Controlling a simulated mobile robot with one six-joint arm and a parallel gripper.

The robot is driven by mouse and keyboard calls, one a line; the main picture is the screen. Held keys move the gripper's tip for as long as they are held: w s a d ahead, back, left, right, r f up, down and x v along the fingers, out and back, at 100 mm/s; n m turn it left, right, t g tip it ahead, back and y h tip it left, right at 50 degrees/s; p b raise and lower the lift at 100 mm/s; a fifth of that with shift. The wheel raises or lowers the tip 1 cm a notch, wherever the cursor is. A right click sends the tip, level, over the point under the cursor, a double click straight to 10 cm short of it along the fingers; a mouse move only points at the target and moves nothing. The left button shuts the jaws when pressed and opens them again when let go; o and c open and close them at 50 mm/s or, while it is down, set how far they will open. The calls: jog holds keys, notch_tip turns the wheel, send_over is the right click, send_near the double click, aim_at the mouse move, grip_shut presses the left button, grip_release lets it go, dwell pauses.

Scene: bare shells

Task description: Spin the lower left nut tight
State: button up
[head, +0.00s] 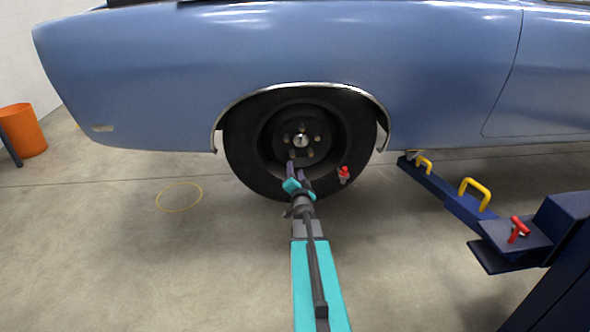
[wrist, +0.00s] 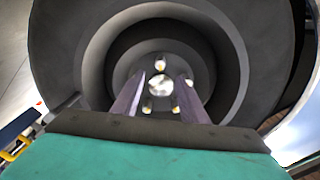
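The wheel hub (head: 301,141) sits in the dark wheel, with several small brassy nuts or studs around it. The lower left nut (head: 292,154) is small and close to my fingertips. My gripper (head: 296,166) reaches up from below, just under that nut. In the wrist view, my two fingers (wrist: 163,76) stand apart with the bright hub centre (wrist: 158,87) visible between them. That view is turned relative to the head view, so which nut there is the lower left one is unclear. The gripper is open; I cannot tell whether the fingers touch anything.
The blue car body (head: 260,50) and wheel arch surround the tyre (head: 240,150). A blue lift arm (head: 465,208) with yellow handles lies to the right. An orange bin (head: 22,130) stands far left. Floor is clear at left.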

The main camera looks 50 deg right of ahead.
jog(key=shift+s+a, duration=0.35)
jog(key=shift+s, duration=0.05)
jog(key=shift+w, duration=0.1)
dwell(0.3)
